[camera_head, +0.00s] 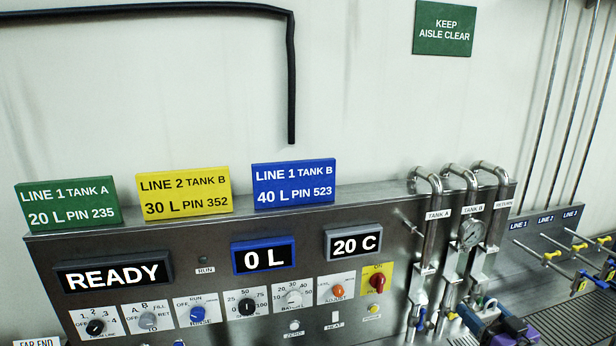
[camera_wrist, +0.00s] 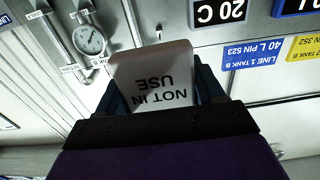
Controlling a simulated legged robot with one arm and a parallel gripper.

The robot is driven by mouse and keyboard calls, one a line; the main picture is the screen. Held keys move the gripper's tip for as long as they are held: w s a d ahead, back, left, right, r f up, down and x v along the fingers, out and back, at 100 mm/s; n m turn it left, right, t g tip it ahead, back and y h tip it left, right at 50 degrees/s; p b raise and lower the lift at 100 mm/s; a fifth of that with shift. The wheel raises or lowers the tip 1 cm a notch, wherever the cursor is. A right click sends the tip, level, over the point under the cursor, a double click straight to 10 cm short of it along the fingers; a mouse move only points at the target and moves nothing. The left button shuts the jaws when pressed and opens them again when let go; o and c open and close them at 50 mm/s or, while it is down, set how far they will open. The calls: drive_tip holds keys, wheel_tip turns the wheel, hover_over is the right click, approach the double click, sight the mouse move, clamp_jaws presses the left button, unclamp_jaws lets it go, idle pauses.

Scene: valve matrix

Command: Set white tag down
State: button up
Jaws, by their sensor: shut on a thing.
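A white tag (camera_wrist: 155,78) with the words "NOT IN USE" is held in my gripper (camera_wrist: 165,88) in the wrist view. The lettering is upside down in that view. The dark blue fingers are shut on the tag, one at each side of it. Behind it the steel control panel appears upside down. The tag covers part of the panel.
In the head view, a steel panel (camera_head: 300,218) carries displays, knobs and a red switch (camera_head: 377,282). Green, yellow and blue signs stand on its top edge. Pipes with a gauge (camera_head: 471,234) rise at its right. Blue-handled valves (camera_head: 602,282) and a grated surface (camera_head: 566,308) lie farther right.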

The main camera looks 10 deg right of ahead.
drive_tip(key=w+a+f+m+h+b, duration=0.1)
drive_tip(key=w+a+f+b, duration=0.3)
drive_tip(key=w+a+f, duration=0.5)
drive_tip(key=w+a+f+h+b, duration=0.1)
drive_tip(key=w+a+f+b, duration=0.5)
drive_tip(key=a, duration=0.6)
drive_tip(key=w+a+f+b, duration=0.1)
drive_tip(key=a+f, duration=0.7)
drive_tip(key=shift+w+a+f+m+h+b, duration=0.15)
drive_tip(key=shift+a+f+m+h+b, duration=0.15)
drive_tip(key=shift+f+b, duration=0.1)
